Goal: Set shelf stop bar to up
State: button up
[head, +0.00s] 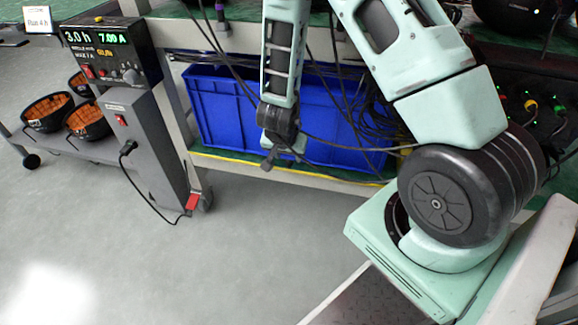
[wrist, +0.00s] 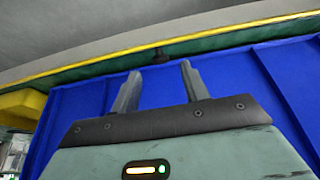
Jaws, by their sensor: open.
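My gripper (head: 284,160) hangs in front of the blue bin on the lower shelf of the bench. In the wrist view its two grey fingers (wrist: 161,80) stand apart with nothing between them. The lower shelf's front edge (head: 300,174) has a yellow strip, which also crosses the top of the wrist view (wrist: 160,48).
The blue bin (head: 225,110) fills much of the lower shelf, with black cables hanging over it. A grey unit with a lit display (head: 105,52) stands at left. Black bowls with orange contents (head: 48,112) sit on a low cart. The floor in front is clear.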

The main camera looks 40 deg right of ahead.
aim_at(289, 162)
jog(key=shift+b+x, duration=0.6)
jog(key=shift+x, duration=1.55)
jog(key=shift+c, duration=0.4)
jog(key=c, duration=0.9)
jog(key=p, duration=0.2)
jog(key=shift+w+d+r+p, duration=0.15)
jog(key=shift+r+p, duration=0.15)
jog(key=shift+r, duration=0.05)
grip_shut()
jog(key=shift+w+d+f+g+y+p, duration=0.15)
jog(key=shift+g+y+p, duration=0.25)
jog(key=shift+p, duration=0.35)
jog(key=shift+f, duration=0.15)
